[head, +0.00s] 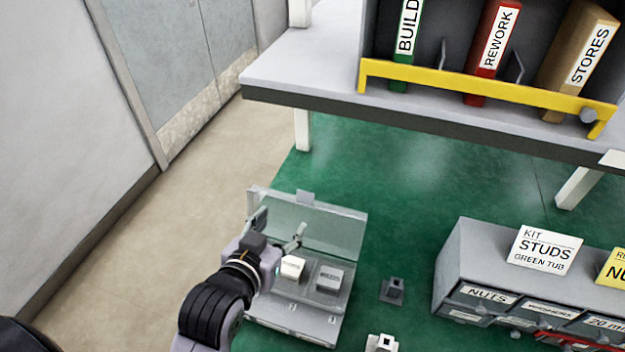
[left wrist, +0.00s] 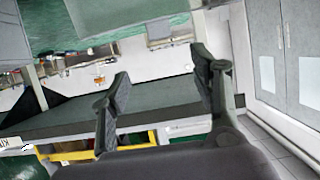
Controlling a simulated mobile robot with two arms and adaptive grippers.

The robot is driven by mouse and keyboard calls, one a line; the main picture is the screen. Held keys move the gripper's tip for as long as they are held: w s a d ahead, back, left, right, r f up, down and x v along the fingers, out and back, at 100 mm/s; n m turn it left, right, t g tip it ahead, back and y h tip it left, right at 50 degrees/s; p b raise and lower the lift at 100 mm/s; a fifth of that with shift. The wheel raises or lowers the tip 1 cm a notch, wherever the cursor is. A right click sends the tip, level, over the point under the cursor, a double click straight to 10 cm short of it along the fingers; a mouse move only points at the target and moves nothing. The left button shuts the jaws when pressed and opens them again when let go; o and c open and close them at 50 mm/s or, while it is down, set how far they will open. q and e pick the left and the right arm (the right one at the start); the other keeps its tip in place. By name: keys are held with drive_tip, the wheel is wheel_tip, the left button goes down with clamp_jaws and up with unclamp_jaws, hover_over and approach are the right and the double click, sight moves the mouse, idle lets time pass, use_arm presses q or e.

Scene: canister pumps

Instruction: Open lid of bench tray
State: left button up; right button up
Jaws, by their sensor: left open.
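The bench tray (head: 285,338) is a grey, shallow box on the green surface at the lower middle of the head view. Its clear lid (head: 335,232) stands raised along the far side, with a small tab (head: 305,197) on its upper edge. A white block (head: 292,267) and a grey block (head: 329,279) sit in the tray. My left gripper (head: 279,228) is open and empty, in front of the lid and above the tray's left part. Its two spread fingers also show in the left wrist view (left wrist: 163,85). My arm hides the tray's left side. My right gripper is in neither view.
A grey drawer unit (head: 455,250) with label cards stands to the right. Small parts, one grey (head: 393,290) and one white (head: 381,343), lie between it and the tray. A raised shelf (head: 290,65) with binders behind a yellow bar (head: 480,88) spans the back. Green surface behind the lid is clear.

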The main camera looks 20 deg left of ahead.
use_arm(q)
drive_tip(key=b, duration=0.4)
approach(305, 194)
drive_tip(key=x, duration=0.5)
drive_tip(key=shift+r, duration=0.1)
drive_tip(key=x, duration=0.4)
drive_tip(key=shift+w+f, duration=0.3)
drive_tip(key=shift+w, duration=0.25)
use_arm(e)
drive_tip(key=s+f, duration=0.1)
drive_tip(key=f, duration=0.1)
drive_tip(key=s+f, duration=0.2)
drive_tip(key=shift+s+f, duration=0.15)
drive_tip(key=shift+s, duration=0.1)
use_arm(q)
drive_tip(key=shift+c, duration=0.3)
